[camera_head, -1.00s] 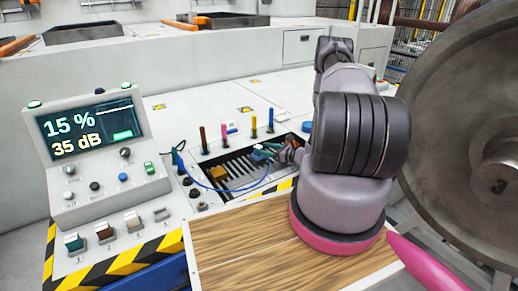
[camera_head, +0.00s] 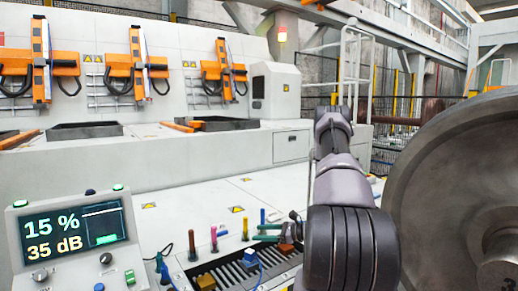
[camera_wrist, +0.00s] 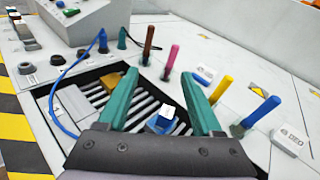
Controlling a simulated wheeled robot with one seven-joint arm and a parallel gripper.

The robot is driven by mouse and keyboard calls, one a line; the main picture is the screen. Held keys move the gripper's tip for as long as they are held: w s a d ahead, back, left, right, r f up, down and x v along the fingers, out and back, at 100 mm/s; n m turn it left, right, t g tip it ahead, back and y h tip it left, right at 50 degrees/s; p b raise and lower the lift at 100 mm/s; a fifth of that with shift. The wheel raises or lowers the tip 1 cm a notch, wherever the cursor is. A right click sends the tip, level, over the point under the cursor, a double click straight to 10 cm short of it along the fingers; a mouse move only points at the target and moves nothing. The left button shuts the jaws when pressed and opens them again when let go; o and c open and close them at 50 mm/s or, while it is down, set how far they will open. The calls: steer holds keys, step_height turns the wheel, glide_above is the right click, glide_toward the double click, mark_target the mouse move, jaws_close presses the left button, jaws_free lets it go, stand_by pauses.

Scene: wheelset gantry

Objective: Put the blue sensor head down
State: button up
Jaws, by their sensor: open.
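The blue sensor head (camera_wrist: 160,124) sits on the dark ribbed rack in the recess, with a pale top face. In the head view it (camera_head: 250,258) lies at the lower middle. My gripper (camera_wrist: 160,80) is open, its two teal fingers spread, with the sensor head showing between them in the wrist view. In the head view my gripper (camera_head: 268,232) appears above and beside the sensor head, apart from it. Nothing is between the fingertips. Part of the rack (camera_wrist: 140,108) is hidden by my fingers.
A yellow-brown block (camera_wrist: 112,82) sits on the rack's left part, near a looping blue cable (camera_wrist: 52,112). Several coloured upright pegs (camera_wrist: 172,58) stand behind the recess. A control console (camera_head: 75,240) is at left; a large wheel (camera_head: 450,180) fills the right.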

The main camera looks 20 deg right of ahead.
steer(key=s+a+r+n+g, duration=0.2)
steer(key=a+r+n+g, duration=0.15)
steer(key=r, duration=0.45)
steer(key=s+a+r+n+g+h, duration=0.1)
steer(key=s+a+r+n+g, duration=0.2)
steer(key=r, duration=0.4)
steer(key=s+a+r+n+g, duration=0.2)
steer(key=a+r+n, duration=0.3)
steer(key=r, duration=0.3)
steer(key=s+a+r+n+t+h, duration=0.1)
steer(key=s+r+n+t+h, duration=0.4)
steer(key=s+r, duration=1.2)
steer(key=shift+s+r+n+h, duration=0.3)
steer(key=shift+s+n+h, duration=0.6)
steer(key=shift+n+h, duration=1.1)
steer(key=shift+a+t, duration=0.1)
steer(key=shift+t, duration=0.15)
